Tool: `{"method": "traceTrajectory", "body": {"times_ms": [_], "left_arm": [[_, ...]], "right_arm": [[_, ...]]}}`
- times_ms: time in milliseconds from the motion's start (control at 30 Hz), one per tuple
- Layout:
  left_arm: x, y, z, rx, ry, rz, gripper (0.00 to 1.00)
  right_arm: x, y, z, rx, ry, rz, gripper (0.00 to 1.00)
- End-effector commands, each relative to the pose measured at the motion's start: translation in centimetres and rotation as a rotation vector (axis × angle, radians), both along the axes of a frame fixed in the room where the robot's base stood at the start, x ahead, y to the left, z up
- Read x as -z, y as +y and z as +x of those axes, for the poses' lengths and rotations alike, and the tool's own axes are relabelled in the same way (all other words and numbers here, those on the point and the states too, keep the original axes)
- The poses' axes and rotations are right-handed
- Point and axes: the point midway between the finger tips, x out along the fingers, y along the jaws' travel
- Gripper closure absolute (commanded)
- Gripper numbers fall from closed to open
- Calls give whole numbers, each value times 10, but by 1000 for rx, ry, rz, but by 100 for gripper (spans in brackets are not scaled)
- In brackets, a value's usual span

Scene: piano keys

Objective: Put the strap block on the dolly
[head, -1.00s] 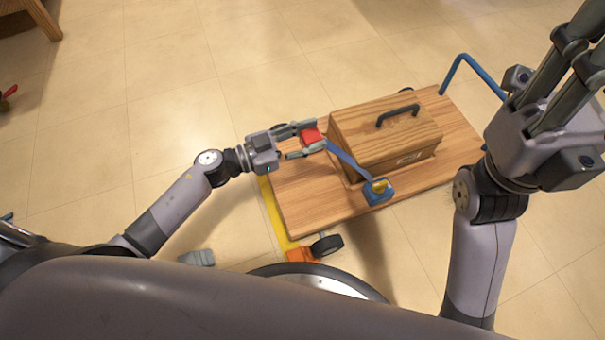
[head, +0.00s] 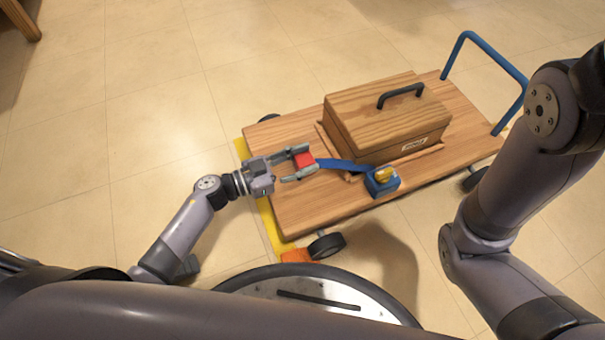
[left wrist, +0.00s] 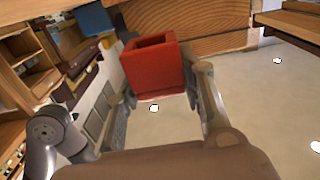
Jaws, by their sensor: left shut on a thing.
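My left gripper (head: 308,159) is shut on a red strap block (head: 303,160). In the left wrist view the block (left wrist: 153,70) sits between the fingers and has an open hollow in one face. A blue strap (head: 343,165) runs from the block to a blue buckle piece with a yellow part (head: 382,183) at the dolly's near edge. The dolly (head: 285,212) is a flat wooden cart. The block is over its left part, left of the wooden box; I cannot tell whether it touches the deck. My right gripper is out of view.
A wooden box with a dark handle (head: 385,118) stands on the dolly. A blue push bar (head: 497,62) rises at its right end. A yellow floor strip (head: 262,210) and orange chock (head: 297,255) are by the left end. Bare deck lies left of the box.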

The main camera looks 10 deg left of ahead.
Motion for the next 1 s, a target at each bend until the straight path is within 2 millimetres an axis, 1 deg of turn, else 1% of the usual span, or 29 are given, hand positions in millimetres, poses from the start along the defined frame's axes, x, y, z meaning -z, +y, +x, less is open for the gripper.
{"method": "traceTrajectory", "body": {"times_ms": [167, 300, 333, 400, 633, 767, 800, 1000], "left_arm": [[18, 0, 0, 0, 0, 0, 92], [40, 0, 0, -1, -1, -1, 92], [42, 0, 0, 0, 0, -1, 92], [44, 0, 0, 0, -1, -1, 92], [42, 0, 0, 1, 0, 0, 92], [46, 0, 0, 1, 0, 0, 92], [46, 0, 0, 1, 1, 1, 63], [46, 0, 0, 1, 0, 0, 50]], "right_arm": [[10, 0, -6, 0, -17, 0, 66], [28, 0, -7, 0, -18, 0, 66], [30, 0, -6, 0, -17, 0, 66], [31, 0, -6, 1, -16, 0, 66], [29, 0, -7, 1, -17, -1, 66], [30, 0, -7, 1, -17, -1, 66], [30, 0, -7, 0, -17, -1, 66], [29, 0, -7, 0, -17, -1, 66]]}}
